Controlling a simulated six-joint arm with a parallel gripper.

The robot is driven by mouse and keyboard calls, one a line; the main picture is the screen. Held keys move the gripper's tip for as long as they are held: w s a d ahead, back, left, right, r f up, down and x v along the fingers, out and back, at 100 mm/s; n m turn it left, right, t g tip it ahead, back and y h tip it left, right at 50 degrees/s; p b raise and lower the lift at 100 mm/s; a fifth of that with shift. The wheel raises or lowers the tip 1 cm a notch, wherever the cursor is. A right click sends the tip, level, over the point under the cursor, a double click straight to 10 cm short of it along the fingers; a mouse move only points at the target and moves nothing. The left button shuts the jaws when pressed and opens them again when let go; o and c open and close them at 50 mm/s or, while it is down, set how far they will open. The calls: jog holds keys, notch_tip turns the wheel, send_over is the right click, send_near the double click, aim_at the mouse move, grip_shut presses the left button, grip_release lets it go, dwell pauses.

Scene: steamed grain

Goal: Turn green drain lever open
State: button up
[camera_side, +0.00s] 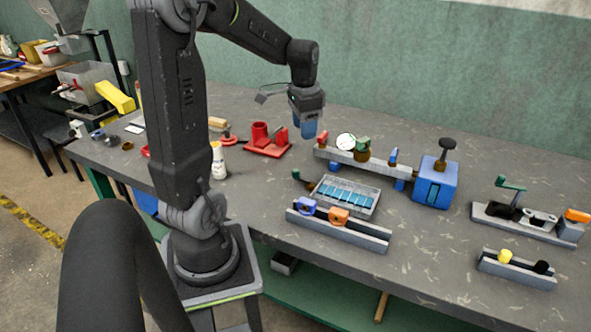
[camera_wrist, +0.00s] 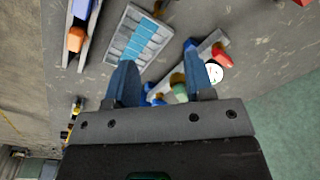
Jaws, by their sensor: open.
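A green lever (camera_side: 362,145) sits on the pale manifold bar (camera_side: 345,156), just right of a round white gauge (camera_side: 346,141). It also shows in the wrist view (camera_wrist: 180,91), beside the right finger and near the gauge (camera_wrist: 214,73). My gripper (camera_side: 308,127) points down with blue fingers, above and left of the bar in the side view. In the wrist view my gripper (camera_wrist: 158,70) has its fingers spread, with nothing held between them.
A blue box (camera_side: 436,184) with a dark knob stands at the bar's right end. A grey tray (camera_side: 362,208) and a rail with blue and orange blocks (camera_side: 340,232) lie in front. Red fixtures (camera_side: 266,142) stand left. Another green handle (camera_side: 510,183) is far right.

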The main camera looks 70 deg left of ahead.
aim_at(295, 170)
jog(key=a+f, duration=0.1)
jog(key=f, duration=0.4)
jog(key=a+f, duration=0.1)
jog(key=f, duration=0.4)
jog(key=s+a+f, duration=0.1)
jog(key=f, duration=0.4)
jog(key=shift+a+f, duration=0.3)
jog(key=shift+a, duration=0.1)
grip_shut()
